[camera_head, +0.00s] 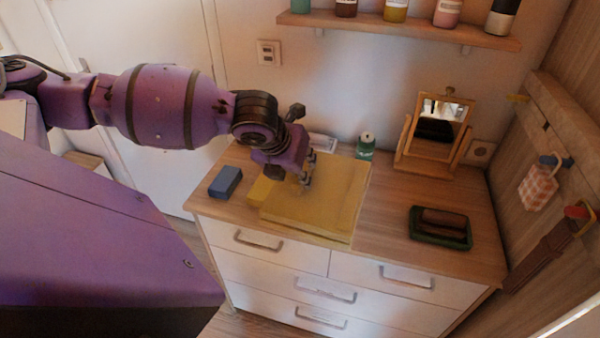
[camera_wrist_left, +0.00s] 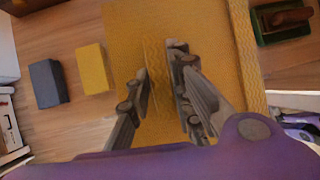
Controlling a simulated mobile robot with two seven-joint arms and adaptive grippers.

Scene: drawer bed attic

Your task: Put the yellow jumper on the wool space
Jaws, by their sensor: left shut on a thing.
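The yellow jumper (camera_head: 322,200) lies folded flat on the wooden top of the chest of drawers, left of its middle. It also fills the centre of the left wrist view (camera_wrist_left: 210,32). My left gripper (camera_head: 306,176) comes down onto the jumper's left side. In the wrist view its fingers (camera_wrist_left: 158,88) are shut on a raised fold of the jumper. Most of the jumper still looks flat on the top. I cannot make out which spot is the wool space. My right gripper is not in view.
A dark blue block (camera_head: 225,182) and a yellow block (camera_head: 261,189) sit left of the jumper. A green jar (camera_head: 365,146) and a mirror (camera_head: 437,132) stand behind. A green tray (camera_head: 440,240) with brown items lies right. Bare wood (camera_head: 385,210) separates jumper and tray.

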